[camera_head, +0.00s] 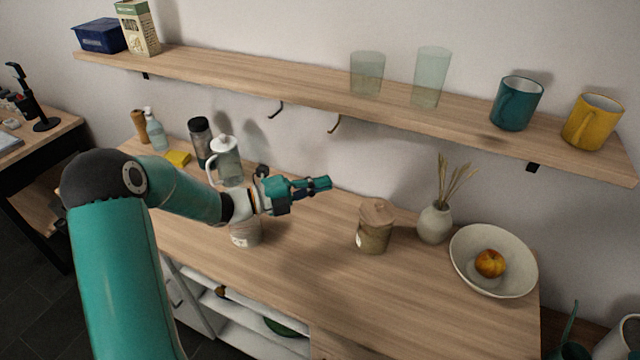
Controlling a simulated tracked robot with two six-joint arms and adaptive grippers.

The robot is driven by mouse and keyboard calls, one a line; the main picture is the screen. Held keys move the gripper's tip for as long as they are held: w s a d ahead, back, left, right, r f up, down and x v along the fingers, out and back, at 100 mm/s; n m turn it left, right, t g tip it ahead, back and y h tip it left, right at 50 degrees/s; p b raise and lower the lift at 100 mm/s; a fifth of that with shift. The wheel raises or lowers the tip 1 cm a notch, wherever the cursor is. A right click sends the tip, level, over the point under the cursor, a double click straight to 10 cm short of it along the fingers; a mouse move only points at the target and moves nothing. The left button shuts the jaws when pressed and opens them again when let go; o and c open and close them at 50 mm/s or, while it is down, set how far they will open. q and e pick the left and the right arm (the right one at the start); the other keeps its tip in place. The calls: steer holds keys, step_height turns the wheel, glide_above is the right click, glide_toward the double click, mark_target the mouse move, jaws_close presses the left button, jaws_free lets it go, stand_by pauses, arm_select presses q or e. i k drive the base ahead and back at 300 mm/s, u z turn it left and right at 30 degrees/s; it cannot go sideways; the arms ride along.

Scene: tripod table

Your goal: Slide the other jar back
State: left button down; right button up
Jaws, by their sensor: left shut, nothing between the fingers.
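A jar with a wooden lid (375,228) stands upright on the wooden counter, right of the middle. A second jar (245,236) stands further left, mostly hidden behind my left wrist; only its pale lower part shows. My left gripper (322,184) is shut and empty. Its fingers point right, over the counter, between the two jars in the picture and apart from the lidded jar. My right gripper is not in view.
A white-lidded pitcher (227,165) and a dark bottle (200,140) stand behind my left arm. A vase (435,224) and a bowl (465,245) with a fruit stand right of the lidded jar. A shelf (300,88) with cups runs above. The counter's front middle is clear.

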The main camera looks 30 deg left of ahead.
mark_target(371, 241)
steer(key=k, duration=1)
